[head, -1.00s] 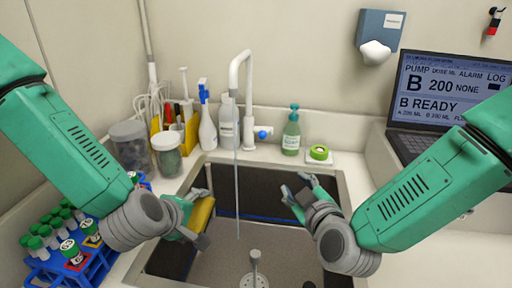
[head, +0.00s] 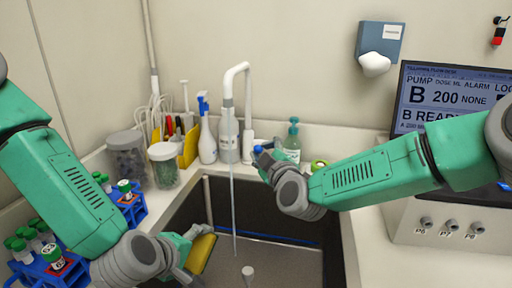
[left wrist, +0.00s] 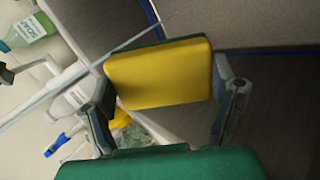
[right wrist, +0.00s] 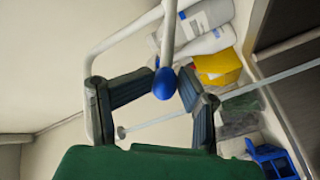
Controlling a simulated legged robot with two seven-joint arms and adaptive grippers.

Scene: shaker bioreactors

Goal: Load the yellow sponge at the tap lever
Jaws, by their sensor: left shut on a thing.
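The yellow sponge (head: 202,252) is in my left gripper (head: 188,262), low over the left part of the sink. In the left wrist view the yellow sponge (left wrist: 158,75) fills the space between the two fingers, its green side at the edge. The tap (head: 231,95) stands behind the sink with a thin stream of water falling from its spout. Its lever has a blue knob (right wrist: 163,83). My right gripper (right wrist: 160,92) is open, with its fingers apart on either side of the knob. In the head view my right gripper (head: 264,160) partly hides the lever.
The sink (head: 300,262) lies below both grippers. Spray bottles (head: 207,140), a green soap bottle (head: 292,140) and lidded jars (head: 164,165) line the back. Blue tube racks (head: 55,275) stand at the left.

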